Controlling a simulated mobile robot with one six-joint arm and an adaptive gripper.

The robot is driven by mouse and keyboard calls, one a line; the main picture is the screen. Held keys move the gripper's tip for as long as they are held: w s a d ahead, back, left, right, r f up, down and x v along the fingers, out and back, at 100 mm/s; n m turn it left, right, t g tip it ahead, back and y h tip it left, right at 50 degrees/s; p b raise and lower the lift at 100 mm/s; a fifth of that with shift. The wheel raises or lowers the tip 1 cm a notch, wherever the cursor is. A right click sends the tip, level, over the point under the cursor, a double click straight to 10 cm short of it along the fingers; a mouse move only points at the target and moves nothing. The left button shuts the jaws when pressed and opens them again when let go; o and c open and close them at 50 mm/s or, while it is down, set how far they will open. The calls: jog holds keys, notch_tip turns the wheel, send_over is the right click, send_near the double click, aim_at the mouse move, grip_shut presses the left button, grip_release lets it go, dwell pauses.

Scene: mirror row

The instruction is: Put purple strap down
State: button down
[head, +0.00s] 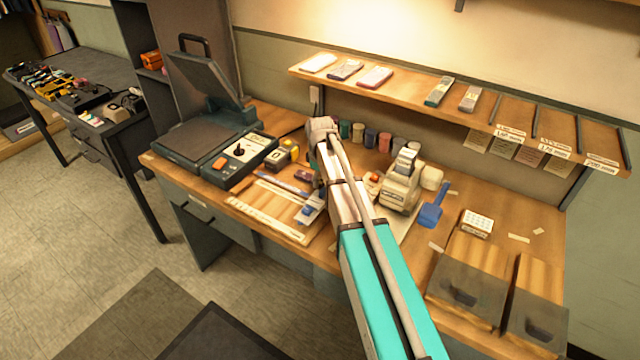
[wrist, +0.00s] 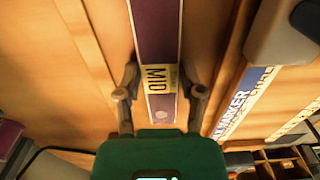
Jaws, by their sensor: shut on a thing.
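The purple strap (wrist: 157,30) runs up the middle of the wrist view and carries a yellow label reading MID. My gripper (wrist: 160,82) has one finger on each side of the strap at the label and is shut on it. Wood surface lies behind the strap; I cannot tell how far below it is. In the head view my arm reaches over the workbench (head: 520,215), and my own arm hides the fingers. I cannot clearly make out the strap there.
A heavy press (head: 205,135) with a raised lid stands at the bench's left. A grey-white machine (head: 400,190) and a blue scoop (head: 432,213) are right of my arm. A wall shelf (head: 470,112) hangs above. A blue-and-white MARKER strip (wrist: 240,100) is beside my gripper.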

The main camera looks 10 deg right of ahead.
aim_at(320, 181)
jog(key=shift+f, duration=0.15)
jog(key=shift+c, duration=1)
grip_release()
jog(key=shift+r, duration=0.2)
notch_tip(320, 181, up, 12)
jog(key=p, duration=1.2)
jog(key=shift+s, duration=0.1)
jog(key=s+m, duration=0.9)
jog(key=s, duration=1.4)
jog(key=shift+s+a, duration=0.15)
jog(key=shift+a, duration=0.3)
